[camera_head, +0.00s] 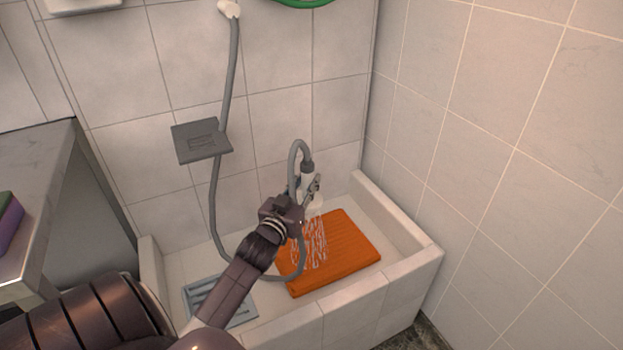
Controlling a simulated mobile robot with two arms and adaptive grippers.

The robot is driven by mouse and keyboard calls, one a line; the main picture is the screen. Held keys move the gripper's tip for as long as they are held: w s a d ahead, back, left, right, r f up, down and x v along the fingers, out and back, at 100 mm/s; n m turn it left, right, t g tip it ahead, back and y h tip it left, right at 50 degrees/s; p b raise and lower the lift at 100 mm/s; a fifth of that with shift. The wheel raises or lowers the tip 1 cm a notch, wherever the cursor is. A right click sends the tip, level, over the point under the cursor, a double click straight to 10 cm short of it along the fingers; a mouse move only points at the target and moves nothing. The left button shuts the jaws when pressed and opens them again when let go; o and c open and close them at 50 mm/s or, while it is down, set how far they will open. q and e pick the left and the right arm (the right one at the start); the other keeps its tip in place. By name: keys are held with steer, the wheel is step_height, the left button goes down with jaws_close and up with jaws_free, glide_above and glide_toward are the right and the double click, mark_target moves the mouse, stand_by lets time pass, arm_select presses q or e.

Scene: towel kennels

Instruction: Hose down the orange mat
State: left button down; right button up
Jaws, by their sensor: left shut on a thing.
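The orange mat (345,262) lies flat in a low tiled basin (405,265). White streams of water (312,245) fall from the head onto the left part of the mat. The grey hose (217,195) runs from a white wall fitting (229,8) down into the basin and loops up to the head. My forearm hides part of the hose and basin. My right gripper is not in view.
A grey drain grate (240,312) lies in the basin floor at the left. A grey square plate (202,140) juts from the tiled wall behind the hose. A metal counter (40,165) with a purple and green sponge (10,222) stands at the left. Tiled wall closes the right side.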

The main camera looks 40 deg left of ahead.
arm_select(q)
steer(key=shift+s+a+r+p, duration=0.1)
steer(key=shift+s+a+p, duration=0.1)
steer(key=shift+s, duration=0.25)
steer(key=shift+s+a+r+p, duration=0.1)
steer(key=shift+s+a+p, duration=0.05)
steer(key=shift+s, duration=0.25)
steer(key=shift+s+a, duration=0.1)
steer(key=shift+s, duration=0.15)
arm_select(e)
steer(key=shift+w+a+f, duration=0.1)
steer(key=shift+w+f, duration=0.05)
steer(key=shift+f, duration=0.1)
